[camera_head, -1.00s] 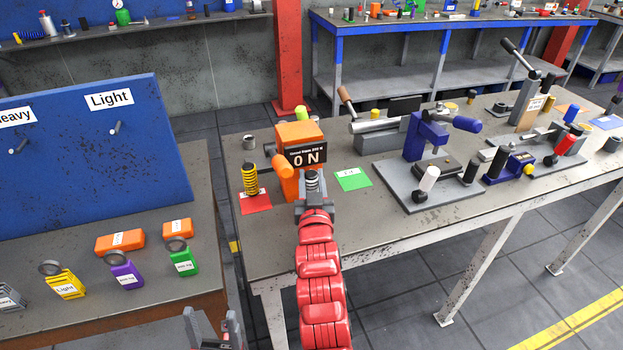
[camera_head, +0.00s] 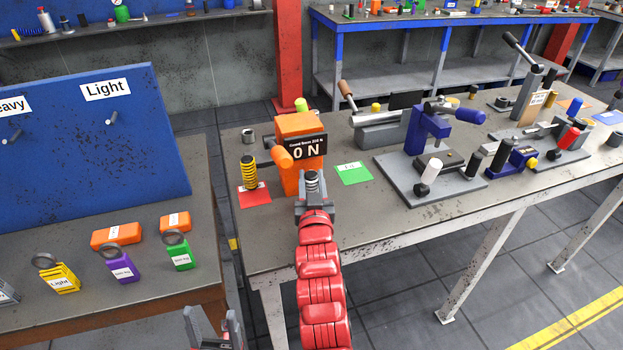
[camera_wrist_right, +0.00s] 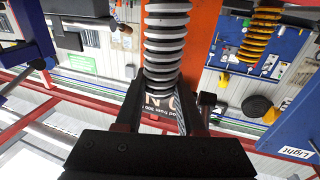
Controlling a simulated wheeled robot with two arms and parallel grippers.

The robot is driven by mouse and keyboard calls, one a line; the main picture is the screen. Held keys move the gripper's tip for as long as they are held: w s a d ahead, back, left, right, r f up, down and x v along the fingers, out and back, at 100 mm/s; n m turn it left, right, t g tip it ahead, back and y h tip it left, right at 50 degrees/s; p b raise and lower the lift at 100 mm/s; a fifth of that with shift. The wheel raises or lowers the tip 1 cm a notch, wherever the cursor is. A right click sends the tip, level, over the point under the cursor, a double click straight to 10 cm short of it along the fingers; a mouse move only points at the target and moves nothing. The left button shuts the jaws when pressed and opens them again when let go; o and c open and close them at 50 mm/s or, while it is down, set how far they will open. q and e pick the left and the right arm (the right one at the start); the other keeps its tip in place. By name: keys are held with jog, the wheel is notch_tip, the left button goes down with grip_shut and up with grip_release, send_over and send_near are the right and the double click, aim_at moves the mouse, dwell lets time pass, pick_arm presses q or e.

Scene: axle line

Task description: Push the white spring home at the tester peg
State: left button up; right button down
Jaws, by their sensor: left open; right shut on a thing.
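The white spring (camera_head: 312,183) stands upright at the front of the orange tester (camera_head: 292,128), below its display (camera_head: 309,147), which reads 0 N. It also shows large in the right wrist view (camera_wrist_right: 165,40), close against the orange body. My right gripper (camera_head: 314,200) is shut on the spring's lower part, with a finger on each side. The tester peg is hidden, so I cannot tell how far the spring sits on it. My left gripper (camera_head: 213,325) is open and empty, low in the head view, away from the tester.
A yellow spring (camera_head: 249,174) stands on a red card (camera_head: 254,196) left of the tester. A green card (camera_head: 353,173) lies to the right. A blue press (camera_head: 428,135) is further right. A blue board (camera_head: 150,150) and small coloured blocks occupy the left table.

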jog(key=shift+f, duration=0.15)
jog(key=shift+c, duration=2.2)
grip_release()
jog(key=shift+s, duration=0.15)
jog(key=s, duration=0.4)
jog(key=s+b, duration=0.1)
jog(key=s, duration=0.7)
jog(key=shift+d+f+b, duration=0.2)
jog(key=shift+d+b, duration=0.05)
jog(key=shift+b, duration=0.05)
jog(key=shift+s+d+f+p, duration=0.1)
jog(key=shift+s+d+p, duration=0.05)
jog(key=shift+s+p, duration=1.25)
jog(key=shift+s+d+p, duration=0.1)
jog(key=shift+s+p, duration=1.1)
jog(key=shift+p, duration=0.3)
jog(key=shift+a, duration=0.1)
